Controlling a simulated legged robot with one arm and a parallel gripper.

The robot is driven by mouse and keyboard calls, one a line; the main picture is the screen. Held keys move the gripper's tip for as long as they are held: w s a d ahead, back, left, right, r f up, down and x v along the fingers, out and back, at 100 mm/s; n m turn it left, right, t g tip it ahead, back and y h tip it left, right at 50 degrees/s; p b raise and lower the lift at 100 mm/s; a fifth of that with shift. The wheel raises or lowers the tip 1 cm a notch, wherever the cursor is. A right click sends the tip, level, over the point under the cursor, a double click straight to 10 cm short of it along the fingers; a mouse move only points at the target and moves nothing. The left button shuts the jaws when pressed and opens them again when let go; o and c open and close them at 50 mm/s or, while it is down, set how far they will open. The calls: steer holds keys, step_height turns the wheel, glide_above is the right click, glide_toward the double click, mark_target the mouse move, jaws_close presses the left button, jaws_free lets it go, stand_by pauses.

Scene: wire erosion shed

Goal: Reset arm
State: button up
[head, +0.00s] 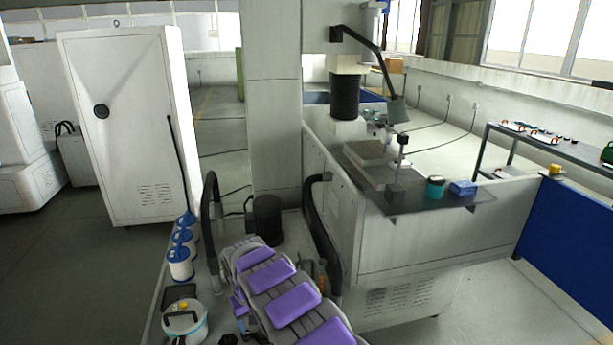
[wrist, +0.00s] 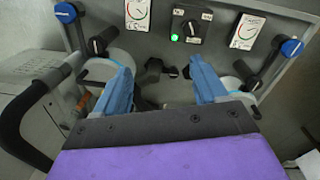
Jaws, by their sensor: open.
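My gripper (wrist: 160,86) shows in the wrist view with its two blue fingers spread apart and nothing between them. It points at a grey panel (wrist: 270,42) with a black rotary switch (wrist: 191,29), a lit green lamp (wrist: 174,37) and round gauges. Blue-capped levers stand at the panel's left (wrist: 66,12) and right (wrist: 291,47). I cannot tell whether the fingers touch anything. In the head view my grey arm with purple pads (head: 292,303) reaches up from the bottom centre; its fingertips cannot be made out there.
A black curved handle (wrist: 22,125) is close on the left in the wrist view. In the head view, a white machine (head: 390,240) stands right of my arm, blue-and-white containers (head: 180,264) and a bucket (head: 185,325) left. A white cabinet (head: 130,130) stands behind; floor at left is open.

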steer(key=s+d+r+m, duration=0.1)
steer(key=s+d+r, duration=0.3)
steer(key=d+r, duration=0.35)
steer(key=s+d+r+m+h, duration=0.1)
steer(key=s+d+r+m, duration=0.1)
steer(key=s+d+r, duration=0.5)
steer(key=s+d+r+m, duration=0.1)
steer(key=s+d+r, duration=0.1)
steer(key=d+r, duration=0.5)
steer(key=s+d, duration=0.3)
steer(key=s, duration=0.7)
steer(key=s+d+m+g+y, duration=0.1)
steer(key=s+d, duration=0.2)
steer(key=s, duration=0.8)
steer(key=s+d+m+g, duration=0.1)
steer(key=s+d, duration=0.2)
steer(key=s, duration=0.7)
steer(key=shift+s+r+y, duration=0.35)
steer(key=shift+y, duration=0.05)
